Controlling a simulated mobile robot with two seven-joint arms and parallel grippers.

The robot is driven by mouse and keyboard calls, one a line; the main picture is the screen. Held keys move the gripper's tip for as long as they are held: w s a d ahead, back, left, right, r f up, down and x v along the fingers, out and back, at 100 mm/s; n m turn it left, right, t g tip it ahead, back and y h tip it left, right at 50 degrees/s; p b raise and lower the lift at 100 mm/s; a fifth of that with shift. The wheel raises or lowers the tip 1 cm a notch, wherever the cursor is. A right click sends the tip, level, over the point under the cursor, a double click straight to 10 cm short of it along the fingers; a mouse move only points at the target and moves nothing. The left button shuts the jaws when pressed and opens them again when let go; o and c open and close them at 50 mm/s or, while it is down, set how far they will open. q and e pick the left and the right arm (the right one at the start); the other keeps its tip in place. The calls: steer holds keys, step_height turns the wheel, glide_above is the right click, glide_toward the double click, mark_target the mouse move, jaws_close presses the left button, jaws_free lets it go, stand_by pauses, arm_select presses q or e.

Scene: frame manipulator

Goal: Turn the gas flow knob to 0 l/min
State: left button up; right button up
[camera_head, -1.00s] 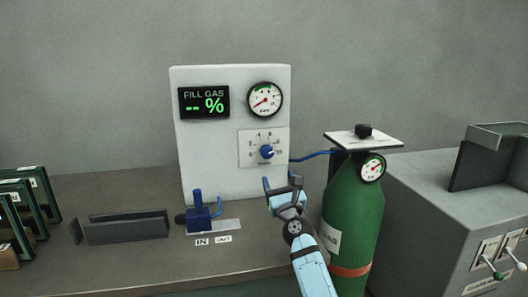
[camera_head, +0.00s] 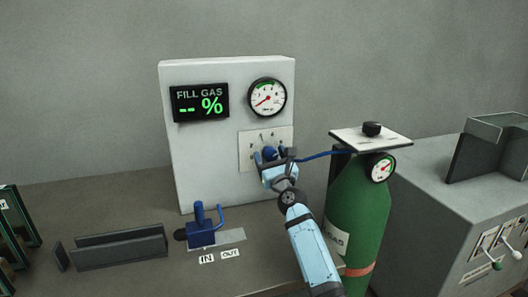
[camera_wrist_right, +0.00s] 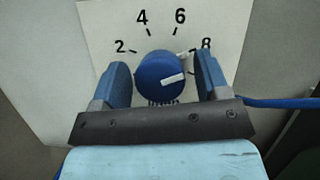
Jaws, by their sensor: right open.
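The gas flow knob (camera_wrist_right: 163,76) is a round blue knob with a white pointer line, on a white dial plate (camera_wrist_right: 200,22) marked 2, 4, 6 and 8. In the right wrist view its pointer aims right and slightly up, below the 8. My right gripper (camera_wrist_right: 167,84) is open, with one blue finger on each side of the knob; I cannot tell whether they touch it. In the head view the right gripper (camera_head: 272,160) covers the lower dial, and the knob (camera_head: 270,152) is partly hidden behind it. My left gripper is not in view.
The white panel (camera_head: 190,165) carries a "FILL GAS" display (camera_head: 200,103) reading "-- %" and a round gauge (camera_head: 267,97). A green gas cylinder (camera_head: 365,215) stands right of my arm, with a blue hose (camera_head: 318,155). A blue valve (camera_head: 201,230) is at lower left.

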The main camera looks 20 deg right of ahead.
steer(key=shift+w+r, duration=0.1)
steer(key=c, duration=0.9)
steer(key=shift+c, duration=0.2)
steer(key=shift+n, duration=0.3)
